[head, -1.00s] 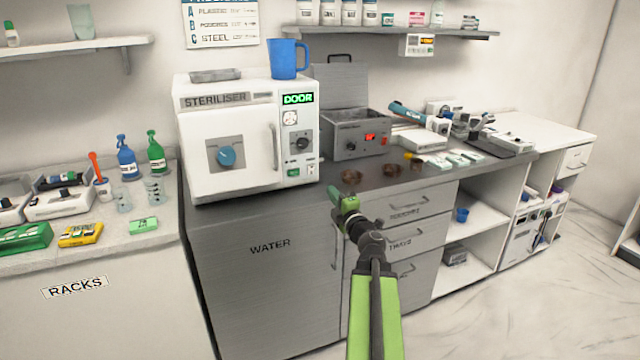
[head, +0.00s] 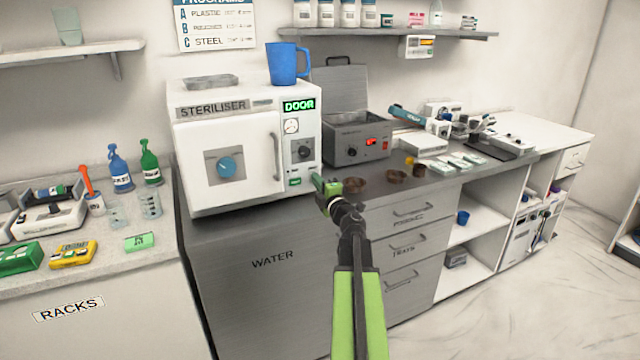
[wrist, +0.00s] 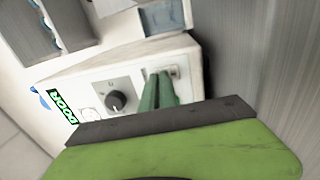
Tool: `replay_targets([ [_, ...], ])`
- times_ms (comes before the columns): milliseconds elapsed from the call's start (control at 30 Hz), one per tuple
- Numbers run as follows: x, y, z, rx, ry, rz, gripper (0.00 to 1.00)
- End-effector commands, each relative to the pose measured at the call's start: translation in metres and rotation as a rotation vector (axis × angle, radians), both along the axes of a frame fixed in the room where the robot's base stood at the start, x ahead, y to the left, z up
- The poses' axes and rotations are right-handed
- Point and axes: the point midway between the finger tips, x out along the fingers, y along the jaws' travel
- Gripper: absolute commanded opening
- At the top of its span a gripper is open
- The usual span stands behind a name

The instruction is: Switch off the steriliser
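The white steriliser (head: 200,192) stands on the grey counter with its door shut. Its right-hand panel has a green lit display (head: 299,105) reading DOOR, a round gauge (head: 291,126) and a black dial (head: 304,150). My gripper (head: 319,183) is in front of the panel's lower right corner. In the wrist view its green fingers (wrist: 158,92) are together, with nothing seen between them. They point at a pale switch area (wrist: 167,72) beside the dial (wrist: 116,101) and partly cover it. I cannot tell whether they touch it.
A blue jug (head: 283,64) and a grey tray (head: 211,81) sit on top of the steriliser. A metal bath (head: 345,150) with a red display stands to its right. Small brown bowls (head: 354,185) lie on the counter close to my gripper.

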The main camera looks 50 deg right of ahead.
Motion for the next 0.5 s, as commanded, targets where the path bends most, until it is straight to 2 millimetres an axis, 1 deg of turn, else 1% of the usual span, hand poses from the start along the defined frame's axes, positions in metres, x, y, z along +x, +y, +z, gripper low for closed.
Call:
replay_targets([
  [33, 0.003, 0.003, 0.001, -0.002, -0.002, 0.017, 0.00],
  [100, 0.002, -0.001, 0.002, -0.002, -0.003, 0.012, 0.00],
  [167, 0.004, -0.006, 0.005, -0.002, -0.002, 0.008, 0.00],
  [267, 0.008, -0.013, 0.014, -0.001, -0.003, 0.003, 0.00],
  [300, 0.007, -0.013, 0.009, -0.001, -0.004, 0.000, 0.00],
  [500, 0.006, -0.019, 0.010, 0.001, -0.005, -0.008, 0.00],
])
